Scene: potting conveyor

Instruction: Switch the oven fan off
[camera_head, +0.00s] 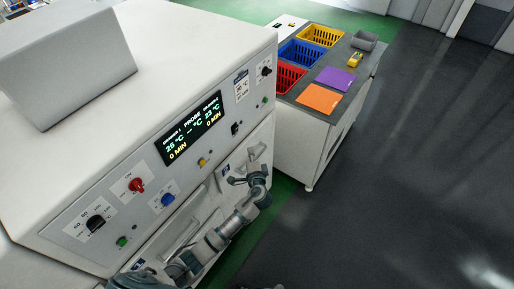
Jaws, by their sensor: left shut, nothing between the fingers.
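The oven (75,160) is a large white cabinet on the left with a sloped control panel. A lit display (190,128) shows temperatures and minutes. The panel carries a red knob (136,184), a blue knob (168,199), a yellow control (201,162), a black rocker switch (236,128) and black dials at each end. The labels are too small to tell which control is the fan's. My left gripper (234,180) is shut and empty, in front of the oven's front below the panel, apart from the switches. My right gripper is not in view.
A white cart (302,150) stands beyond the oven with yellow, blue and red baskets, an orange sheet (319,98) and a purple sheet (335,79). A grey box (72,70) sits on the oven's top. Dark floor (420,170) on the right is clear.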

